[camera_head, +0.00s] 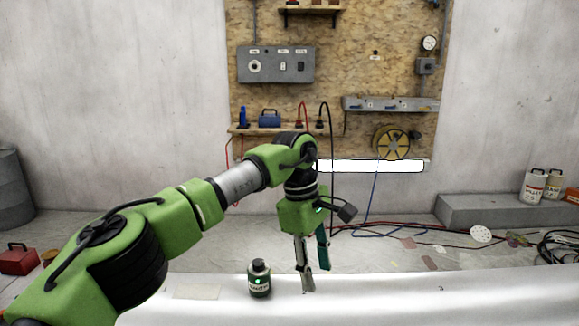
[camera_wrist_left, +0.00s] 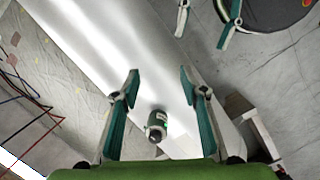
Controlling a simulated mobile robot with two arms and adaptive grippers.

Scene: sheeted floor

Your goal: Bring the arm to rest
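My left gripper (camera_head: 315,278) hangs pointing down over the white sheeted surface, to the right of a small dark green bottle (camera_head: 259,280). The bottle stands upright with a dark cap and a pale label, apart from the gripper. In the left wrist view the two teal fingers of my left gripper (camera_wrist_left: 158,82) are spread wide with nothing held. The bottle (camera_wrist_left: 157,126) shows between them, lower down. My right gripper (camera_wrist_left: 201,40) shows at the top of the left wrist view with its fingers apart and empty. It is not in the head view.
The white sheeted surface (camera_head: 420,300) is clear right of the gripper. Cables (camera_head: 400,229) and scraps lie on the floor behind. White canisters (camera_head: 535,186) stand at right, a red box (camera_head: 18,260) at left.

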